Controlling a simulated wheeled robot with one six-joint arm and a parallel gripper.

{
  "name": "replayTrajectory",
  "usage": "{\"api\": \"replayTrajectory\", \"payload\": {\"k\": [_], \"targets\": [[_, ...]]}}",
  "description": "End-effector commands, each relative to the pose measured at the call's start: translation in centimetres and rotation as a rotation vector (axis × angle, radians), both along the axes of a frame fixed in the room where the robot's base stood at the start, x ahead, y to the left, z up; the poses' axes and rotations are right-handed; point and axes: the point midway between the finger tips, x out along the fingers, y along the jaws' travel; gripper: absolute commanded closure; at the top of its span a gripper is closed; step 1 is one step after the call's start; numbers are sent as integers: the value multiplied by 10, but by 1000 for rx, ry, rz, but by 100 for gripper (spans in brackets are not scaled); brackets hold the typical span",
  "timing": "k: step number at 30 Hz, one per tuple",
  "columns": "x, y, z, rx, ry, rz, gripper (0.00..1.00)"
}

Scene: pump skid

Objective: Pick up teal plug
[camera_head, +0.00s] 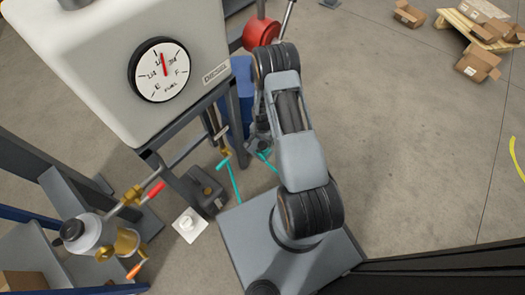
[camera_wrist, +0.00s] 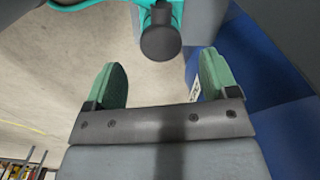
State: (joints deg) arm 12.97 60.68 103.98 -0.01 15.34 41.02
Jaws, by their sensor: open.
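In the wrist view, a teal plug (camera_wrist: 176,14) with a dark round end (camera_wrist: 160,42) is at the top centre, with a teal cable running off to the left. My gripper (camera_wrist: 162,65) is open, with green pads to the left and right. The dark end lies just past the fingertips, roughly midway between them. Nothing is held between the pads. In the head view, my arm hides most of the gripper and plug; a bit of teal (camera_head: 265,154) shows beside the wrist, and a teal cable (camera_head: 232,182) shows to its left.
A white fuel tank (camera_head: 120,40) with a gauge stands on a dark frame left of my arm. A blue panel (camera_wrist: 285,70) fills the wrist view's right side. A brass valve (camera_head: 125,242) is lower left. Cardboard boxes (camera_head: 477,62) lie far right; the right floor is mostly clear.

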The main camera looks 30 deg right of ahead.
Motion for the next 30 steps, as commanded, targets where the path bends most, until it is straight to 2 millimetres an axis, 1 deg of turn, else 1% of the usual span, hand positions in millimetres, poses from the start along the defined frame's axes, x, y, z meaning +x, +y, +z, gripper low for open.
{"api": "replayTrajectory", "payload": {"k": [1, 8, 11, 18, 21, 28, 29, 30], "targets": [[0, 0, -7, 0, 1, 0, 20], [0, -1, -15, 0, 0, -2, 20], [0, -2, -22, 0, 0, -3, 20], [1, -3, -54, 1, 1, -4, 20], [1, -3, -64, 0, 0, -4, 20], [1, -2, -64, 0, 0, -4, 20], [1, -2, -64, 0, 0, -4, 21], [1, -2, -64, 0, 0, -4, 25]]}}
